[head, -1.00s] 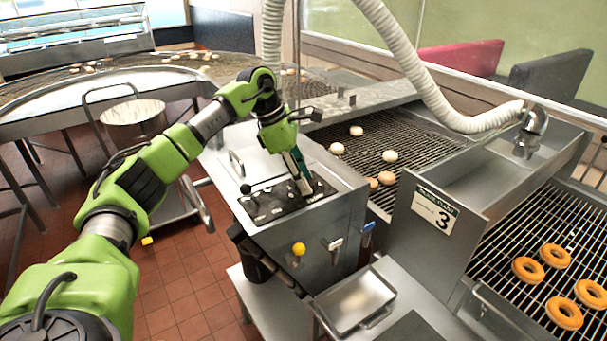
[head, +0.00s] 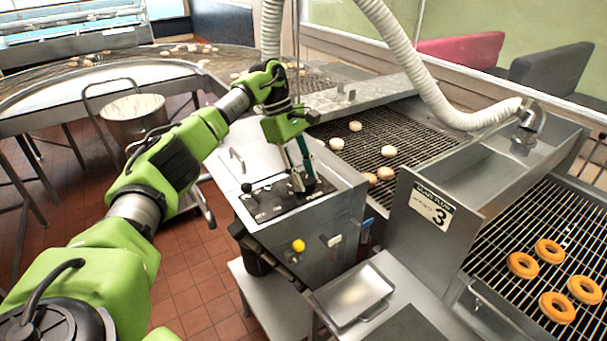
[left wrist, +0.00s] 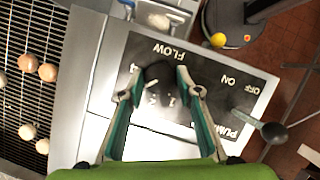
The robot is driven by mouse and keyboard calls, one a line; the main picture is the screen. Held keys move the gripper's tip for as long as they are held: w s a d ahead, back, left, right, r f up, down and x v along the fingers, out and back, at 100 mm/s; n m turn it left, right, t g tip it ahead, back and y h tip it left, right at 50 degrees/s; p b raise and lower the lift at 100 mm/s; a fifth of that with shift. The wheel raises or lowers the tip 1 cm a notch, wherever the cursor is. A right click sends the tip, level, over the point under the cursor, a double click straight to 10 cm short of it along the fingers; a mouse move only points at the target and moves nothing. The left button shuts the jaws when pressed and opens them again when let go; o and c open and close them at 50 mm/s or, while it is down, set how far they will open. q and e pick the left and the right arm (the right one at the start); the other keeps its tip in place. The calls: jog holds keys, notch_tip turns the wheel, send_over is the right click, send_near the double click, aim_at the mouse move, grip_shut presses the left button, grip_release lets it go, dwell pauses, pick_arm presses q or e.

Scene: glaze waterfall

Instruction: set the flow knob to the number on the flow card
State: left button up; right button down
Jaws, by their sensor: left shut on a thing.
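The black flow knob (left wrist: 158,75) sits on a dark panel (left wrist: 220,98) with the word FLOW, upside down in the left wrist view. My left gripper (left wrist: 155,86) is shut on the knob, one finger on each side. In the head view my left gripper (head: 303,186) points down at the panel on the steel cabinet. The fingers partly cover the dial numbers, and I cannot tell which number the knob points to. The flow card (head: 432,207) on the steel plate at right shows a large 3. My right gripper is not in view.
A pump lever with a black ball (left wrist: 273,132) stands beside the ON and OFF marks. A yellow ball knob (head: 298,246) is on the cabinet front. A steel tray (head: 376,314) stands in front. Ring doughnuts (head: 523,265) lie on the right rack. A white hose (head: 412,70) arches behind.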

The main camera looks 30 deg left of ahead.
pick_arm(q)
jog(key=shift+f, duration=0.1)
jog(key=o, duration=1.1)
jog(key=shift+o, duration=0.2)
jog(key=v, duration=1.2)
jog(key=shift+d, duration=0.1)
